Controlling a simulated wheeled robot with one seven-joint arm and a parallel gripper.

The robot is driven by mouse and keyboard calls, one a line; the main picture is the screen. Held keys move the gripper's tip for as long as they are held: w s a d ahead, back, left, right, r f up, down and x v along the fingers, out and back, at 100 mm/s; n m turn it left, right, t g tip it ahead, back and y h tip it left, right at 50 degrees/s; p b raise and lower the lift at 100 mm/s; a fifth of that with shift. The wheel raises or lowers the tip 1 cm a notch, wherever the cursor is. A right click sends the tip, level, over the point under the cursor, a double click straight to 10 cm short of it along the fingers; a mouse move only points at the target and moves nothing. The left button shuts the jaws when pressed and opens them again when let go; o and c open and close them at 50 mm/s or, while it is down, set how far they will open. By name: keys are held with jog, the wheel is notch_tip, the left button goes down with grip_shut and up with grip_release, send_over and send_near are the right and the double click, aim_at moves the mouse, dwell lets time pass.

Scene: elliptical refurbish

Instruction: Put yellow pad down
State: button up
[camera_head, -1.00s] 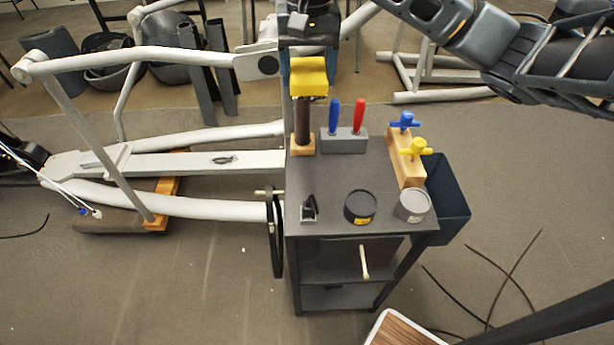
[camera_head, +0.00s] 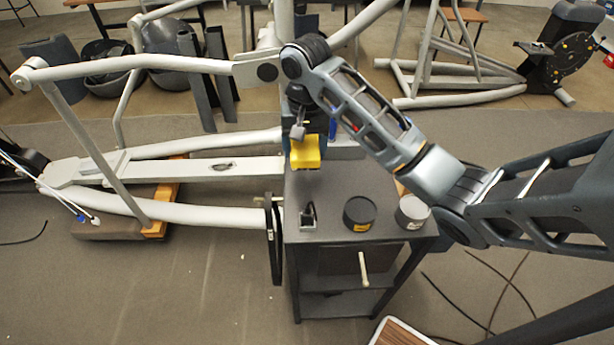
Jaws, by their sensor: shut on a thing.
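The yellow pad (camera_head: 305,153) is a small bright block at the back left of the dark cart top (camera_head: 330,212). My gripper (camera_head: 304,139) comes down from above and is shut on the pad. My wrist and arm hide most of the fingers. I cannot tell whether the pad's underside touches the cart top or is just above it.
A black tin (camera_head: 360,213), a grey tin (camera_head: 412,212) and a small dark clamp-like item (camera_head: 308,216) stand along the cart's front. The middle of the top is bare. My arm crosses the right side, covering the wooden block there.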

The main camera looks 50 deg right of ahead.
jog(key=f, duration=0.3)
jog(key=shift+s+a, duration=0.15)
jog(key=shift+s, duration=0.05)
jog(key=b, duration=0.5)
send_over(308, 186)
notch_tip(308, 186, down, 5)
jog(key=shift+a+f, duration=0.1)
jog(key=shift+f+p, duration=0.25)
jog(key=shift+p, duration=0.1)
jog(key=shift+f, duration=0.7)
jog(key=shift+f, duration=0.2)
jog(key=o, duration=0.9)
jog(key=shift+f+b, duration=0.2)
jog(key=shift+b, duration=0.7)
jog(key=r+p, duration=0.4)
jog(key=r, duration=0.1)
jog(key=r+p, duration=0.2)
jog(key=r, duration=0.1)
jog(key=shift+w+r, duration=0.15)
jog(key=shift+w, duration=0.15)
